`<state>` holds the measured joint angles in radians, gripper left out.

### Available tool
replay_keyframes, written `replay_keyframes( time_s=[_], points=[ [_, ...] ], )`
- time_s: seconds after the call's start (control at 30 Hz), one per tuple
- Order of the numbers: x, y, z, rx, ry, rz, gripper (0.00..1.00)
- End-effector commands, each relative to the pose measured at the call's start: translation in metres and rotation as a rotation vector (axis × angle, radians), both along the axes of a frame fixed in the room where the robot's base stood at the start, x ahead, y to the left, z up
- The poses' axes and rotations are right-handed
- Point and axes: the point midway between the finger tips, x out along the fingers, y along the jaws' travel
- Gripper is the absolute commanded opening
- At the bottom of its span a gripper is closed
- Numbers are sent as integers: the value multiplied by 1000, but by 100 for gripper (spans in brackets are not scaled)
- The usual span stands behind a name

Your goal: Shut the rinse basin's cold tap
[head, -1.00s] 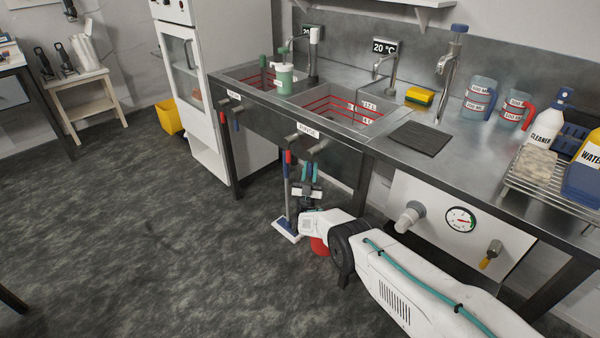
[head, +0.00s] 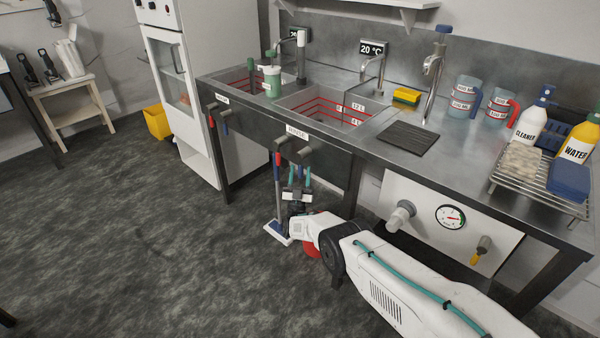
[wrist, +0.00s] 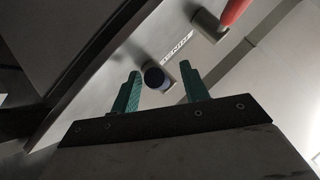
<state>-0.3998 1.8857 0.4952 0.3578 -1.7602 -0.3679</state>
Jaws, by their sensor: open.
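The rinse basin (head: 318,104) is the right-hand sink, with a RINSE label (head: 297,131) on the front panel below it. Two taps sit under that label. The left one has a red handle (head: 278,158) hanging down. The right one, the cold tap (head: 306,152), shows as a grey stub in the head view. In the wrist view its dark blue round end (wrist: 154,77) faces the camera. My gripper (head: 299,173) is open and empty just below the taps, teal fingers pointing up. In the wrist view the blue end appears between the gripper's fingertips (wrist: 160,70); no contact is visible.
The red handle (wrist: 235,12) is close by in the wrist view. The left sink's taps (head: 218,118) are further left. The floor to the left is clear.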

Motion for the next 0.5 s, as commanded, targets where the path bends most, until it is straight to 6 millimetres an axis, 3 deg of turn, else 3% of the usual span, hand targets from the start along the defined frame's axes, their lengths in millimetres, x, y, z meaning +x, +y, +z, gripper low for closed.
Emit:
replay_keyframes(
  time_s=[0.33, 0.5],
  points=[
    [-35, 7, -44, -1, 2, 3, 45],
    [-44, 9, -54, 0, 1, 1, 45]
  ],
)
